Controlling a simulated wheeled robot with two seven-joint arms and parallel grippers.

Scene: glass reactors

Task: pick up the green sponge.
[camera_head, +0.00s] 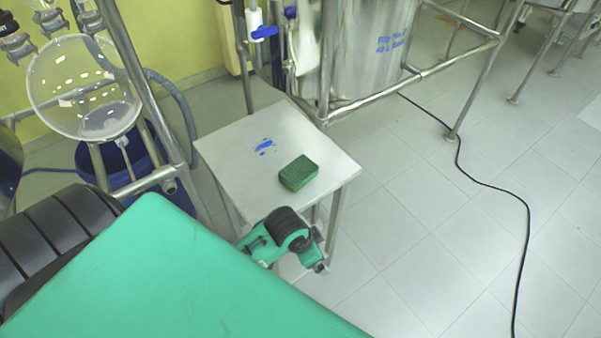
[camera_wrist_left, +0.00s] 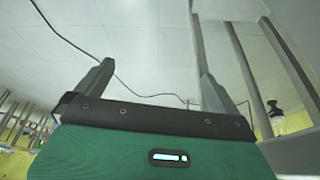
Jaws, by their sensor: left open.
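The green sponge (camera_head: 299,173) lies flat on the small metal table (camera_head: 225,143), right of the middle of its top. Nothing touches it. My left arm comes in from the left in the head view, and its green and black end is just below the table's front edge, nearer to me than the sponge. Its fingers cannot be made out clearly there. In the left wrist view, my left gripper (camera_wrist_left: 152,76) has its two fingers wide apart with nothing between them. The sponge does not show in that view. My right gripper is not in view.
Blue marks (camera_head: 264,147) are on the tabletop left of the sponge. A steel vessel (camera_head: 365,50) in a tube frame stands behind the table. A round glass flask (camera_head: 84,88) and frame stand at left. A black cable (camera_head: 490,187) crosses the open tiled floor at right.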

